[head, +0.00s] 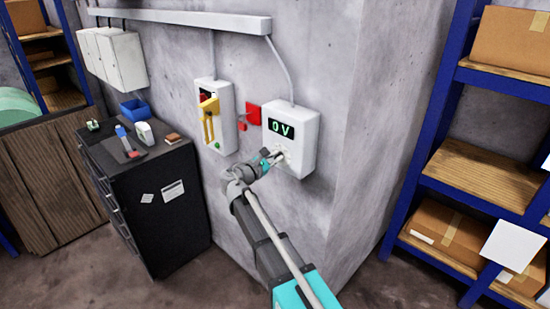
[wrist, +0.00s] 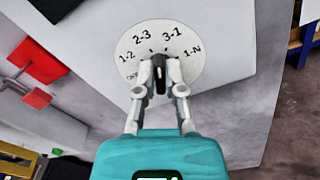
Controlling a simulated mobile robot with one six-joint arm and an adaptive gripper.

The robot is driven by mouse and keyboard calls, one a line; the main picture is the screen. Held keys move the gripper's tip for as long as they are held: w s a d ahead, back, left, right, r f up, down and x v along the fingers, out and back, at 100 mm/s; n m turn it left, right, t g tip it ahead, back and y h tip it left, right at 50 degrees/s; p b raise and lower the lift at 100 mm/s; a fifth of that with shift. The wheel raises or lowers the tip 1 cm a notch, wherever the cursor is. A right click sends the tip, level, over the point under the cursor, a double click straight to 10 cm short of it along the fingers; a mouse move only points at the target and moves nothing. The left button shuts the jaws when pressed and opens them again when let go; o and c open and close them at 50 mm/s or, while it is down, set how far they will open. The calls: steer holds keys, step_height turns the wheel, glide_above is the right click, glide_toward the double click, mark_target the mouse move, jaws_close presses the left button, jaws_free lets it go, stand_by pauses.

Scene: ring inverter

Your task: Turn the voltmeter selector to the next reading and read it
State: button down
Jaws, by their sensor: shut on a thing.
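The voltmeter box (head: 304,130) is white and fixed to the concrete wall; its green display (head: 281,129) reads "0 V". In the wrist view its round selector dial (wrist: 192,54) carries the marks OFF, 1-2, 2-3, 3-1 and 1-N. My gripper (wrist: 160,71) is shut on the dark selector knob (wrist: 160,80) at the dial's middle. The fingers hide part of the knob, so I cannot tell which mark it points at. In the head view my gripper (head: 277,157) reaches the lower front of the box.
Left of the voltmeter are a red block (head: 253,113) and a white switch box (head: 228,135) with a yellow handle (head: 209,104). A black cabinet (head: 165,220) bears tools. Blue shelving (head: 425,120) stands at the right.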

steer(key=shift+w+m, duration=0.1)
steer(key=shift+m, duration=1.8)
steer(key=c, duration=0.9)
jaws_free()
steer(key=shift+o, duration=0.8)
steer(key=shift+d, duration=0.15)
steer(key=shift+f, duration=0.1)
steer(key=v, duration=1.2)
